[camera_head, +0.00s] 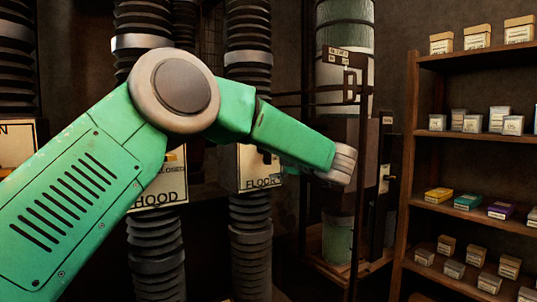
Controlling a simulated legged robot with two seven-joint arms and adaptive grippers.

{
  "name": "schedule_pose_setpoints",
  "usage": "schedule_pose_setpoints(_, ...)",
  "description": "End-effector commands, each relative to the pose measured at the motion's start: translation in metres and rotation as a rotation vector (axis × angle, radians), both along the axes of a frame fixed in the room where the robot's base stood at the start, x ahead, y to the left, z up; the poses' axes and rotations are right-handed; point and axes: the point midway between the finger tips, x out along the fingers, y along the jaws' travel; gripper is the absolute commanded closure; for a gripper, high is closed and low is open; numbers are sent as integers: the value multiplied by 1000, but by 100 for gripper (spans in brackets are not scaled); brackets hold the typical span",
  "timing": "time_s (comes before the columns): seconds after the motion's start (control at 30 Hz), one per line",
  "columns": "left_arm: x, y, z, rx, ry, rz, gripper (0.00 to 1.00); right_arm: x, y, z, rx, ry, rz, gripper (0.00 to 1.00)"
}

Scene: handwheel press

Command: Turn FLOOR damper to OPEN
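The FLOOR damper (250,181) is a pale box with a dark-lettered label, set in a black ribbed duct right of the HOOD damper. My green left arm comes in from the left and crosses in front of the top of the FLOOR box. A small dark part, perhaps its lever, shows under the arm, but its setting cannot be read. The arm bends at a round grey joint and ends at a pale ribbed wrist joint right of the box. No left gripper fingers can be made out. My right gripper is out of view.
The HOOD damper (165,190) is partly covered by my arm, with part of a CLOSED mark visible. A wooden shelf (402,200) with small boxes stands at the right.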

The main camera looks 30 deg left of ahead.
Motion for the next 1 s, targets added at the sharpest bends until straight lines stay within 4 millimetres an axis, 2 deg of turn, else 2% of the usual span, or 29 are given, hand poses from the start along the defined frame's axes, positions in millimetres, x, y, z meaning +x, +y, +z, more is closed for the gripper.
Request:
schedule_pose_setpoints(0.03, -4, -12, 0, 1, 1, -3, 7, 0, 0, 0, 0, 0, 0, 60)
schedule_pose_setpoints(0.2, -18, -45, -1, 1, 2, -3, 7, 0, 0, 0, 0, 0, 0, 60)
schedule_pose_setpoints(0.4, -28, -71, -2, -1, 4, -1, 7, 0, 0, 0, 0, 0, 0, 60)
schedule_pose_setpoints(0.57, -31, -78, -3, 0, 4, 1, 7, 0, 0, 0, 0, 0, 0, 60)
schedule_pose_setpoints(1.0, -31, -78, -3, -1, 4, 1, 7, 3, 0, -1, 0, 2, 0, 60)
